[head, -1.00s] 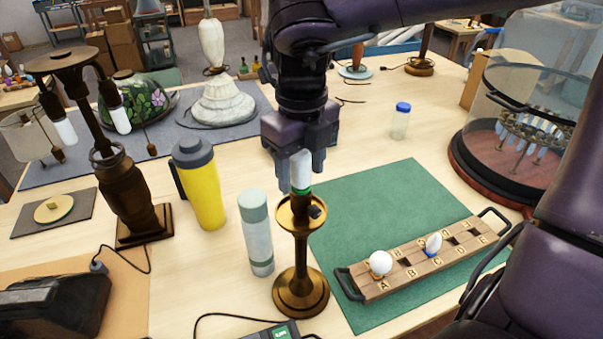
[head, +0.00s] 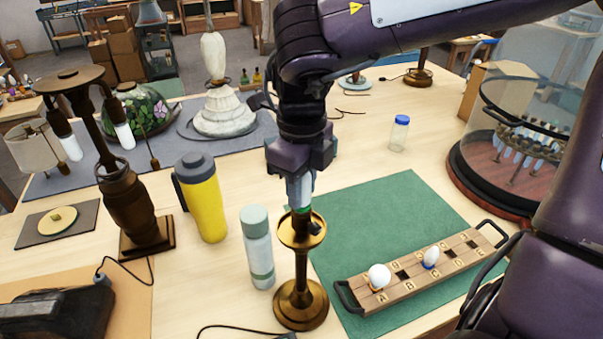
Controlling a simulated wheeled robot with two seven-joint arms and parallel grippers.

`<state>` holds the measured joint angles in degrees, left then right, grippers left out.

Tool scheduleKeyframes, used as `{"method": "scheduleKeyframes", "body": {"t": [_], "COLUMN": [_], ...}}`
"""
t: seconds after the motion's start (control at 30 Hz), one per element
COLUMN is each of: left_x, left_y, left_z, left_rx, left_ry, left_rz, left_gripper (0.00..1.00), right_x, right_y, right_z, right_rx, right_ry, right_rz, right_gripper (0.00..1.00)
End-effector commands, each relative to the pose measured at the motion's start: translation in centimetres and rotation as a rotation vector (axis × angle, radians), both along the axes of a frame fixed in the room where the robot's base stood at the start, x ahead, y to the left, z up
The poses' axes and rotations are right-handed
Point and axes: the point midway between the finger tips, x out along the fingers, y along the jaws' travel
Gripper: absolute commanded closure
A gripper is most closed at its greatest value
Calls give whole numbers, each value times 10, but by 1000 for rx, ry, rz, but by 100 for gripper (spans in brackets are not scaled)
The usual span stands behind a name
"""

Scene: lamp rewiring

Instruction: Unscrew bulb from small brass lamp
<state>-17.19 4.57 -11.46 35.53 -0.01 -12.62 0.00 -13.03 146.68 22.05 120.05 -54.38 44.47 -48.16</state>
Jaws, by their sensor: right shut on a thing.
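The small brass lamp (head: 301,298) stands upright on the table, left of the green mat. A white bulb with a green band (head: 301,209) sits at the top of the lamp, above its brass cup. My right gripper (head: 301,192) comes down from above and is shut on the bulb, hiding most of it. The bulb's lower end is at the lamp's socket; I cannot tell whether its thread is still engaged. My left gripper is not in view.
A wooden lettered tray (head: 407,284) holding two bulbs lies on the green mat (head: 357,204). A pale green bottle (head: 257,247) and a yellow mug (head: 206,200) stand close left of the lamp. A glass dome (head: 520,135) stands at the right.

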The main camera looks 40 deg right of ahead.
Motion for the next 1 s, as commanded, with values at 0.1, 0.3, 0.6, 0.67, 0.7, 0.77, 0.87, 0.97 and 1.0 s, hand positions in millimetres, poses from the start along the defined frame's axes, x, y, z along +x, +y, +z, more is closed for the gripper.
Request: {"method": "scheduleKeyframes", "body": {"t": [0.1,0.3,0.6,0.67,0.7,0.77,0.87,0.97,1.0], "left_x": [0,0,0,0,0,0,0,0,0], "left_y": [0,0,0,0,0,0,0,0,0], "left_z": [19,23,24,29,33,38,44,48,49], "left_rx": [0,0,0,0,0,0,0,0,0], "left_ry": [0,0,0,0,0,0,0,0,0], "left_rz": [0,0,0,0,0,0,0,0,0], "left_gripper": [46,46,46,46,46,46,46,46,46], "right_x": [-1,0,0,0,0,-1,0,0,0], "right_y": [0,-1,-1,-1,-1,-1,-1,-1,-1], "right_z": [5,1,1,3,4,4,3,3,3], "right_rx": [-1,-1,-1,-1,-1,-1,0,-1,-2], "right_ry": [3,1,1,2,3,4,3,2,1], "right_rz": [185,330,351,406,462,561,725,877,925], "right_gripper": [95,95,95,95,95,95,95,95,95]}}
